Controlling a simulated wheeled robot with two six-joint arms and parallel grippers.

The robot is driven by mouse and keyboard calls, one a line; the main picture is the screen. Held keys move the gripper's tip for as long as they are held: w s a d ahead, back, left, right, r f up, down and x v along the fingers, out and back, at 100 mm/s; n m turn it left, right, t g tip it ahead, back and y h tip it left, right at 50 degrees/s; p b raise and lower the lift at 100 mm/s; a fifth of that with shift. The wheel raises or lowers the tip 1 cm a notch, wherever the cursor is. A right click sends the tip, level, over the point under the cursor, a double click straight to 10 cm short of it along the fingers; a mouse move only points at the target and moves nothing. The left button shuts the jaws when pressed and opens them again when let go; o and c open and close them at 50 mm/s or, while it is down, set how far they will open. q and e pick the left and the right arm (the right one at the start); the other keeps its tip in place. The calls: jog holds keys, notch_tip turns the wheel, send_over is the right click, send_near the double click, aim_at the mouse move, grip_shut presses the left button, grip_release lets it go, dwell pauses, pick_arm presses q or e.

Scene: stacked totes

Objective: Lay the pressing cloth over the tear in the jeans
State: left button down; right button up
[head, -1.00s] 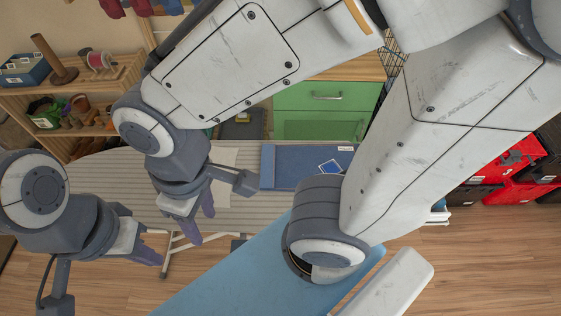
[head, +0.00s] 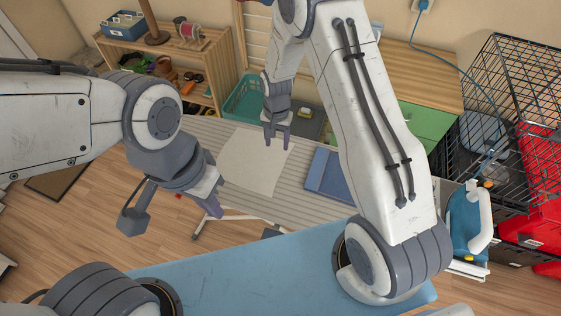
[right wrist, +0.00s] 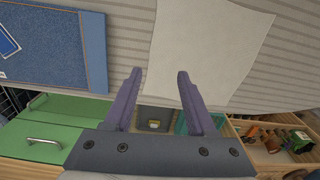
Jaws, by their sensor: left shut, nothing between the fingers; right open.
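The off-white pressing cloth (head: 258,160) lies flat on the striped ironing board, left of the folded blue jeans (head: 323,172). In the right wrist view the cloth (right wrist: 210,45) and jeans (right wrist: 50,50) lie apart, with bare board between. A dark blue patch with a pale outline (right wrist: 6,40) lies on the jeans at that view's left edge; no tear shows. My right gripper (head: 276,140) is open and empty at the cloth's far edge; I cannot tell whether it touches. My left gripper (head: 212,200) is shut and empty, near the board's front edge, left of the cloth.
A blue-and-white iron (head: 468,220) stands to the right, by a black wire crate (head: 510,110). A green-drawer cabinet (head: 428,122) and teal basket (head: 243,98) are behind the board. A wooden shelf (head: 200,65) stands back left. A blue surface (head: 250,270) is in front.

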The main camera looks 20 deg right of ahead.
aim_at(281, 166)
jog(key=shift+m, duration=0.4)
jog(key=f+b, duration=0.2)
jog(key=f, duration=0.2)
jog(key=d+f+b, duration=0.1)
jog(key=f+b, duration=0.2)
jog(key=f, duration=0.1)
jog(key=f+b, duration=0.2)
jog(key=f, duration=0.2)
jog(key=shift+w+d+f, duration=0.1)
jog(key=shift+w+d, duration=0.1)
jog(key=shift+w, duration=0.15)
jog(key=shift+c, duration=0.3)
jog(key=shift+s, duration=0.1)
grip_shut()
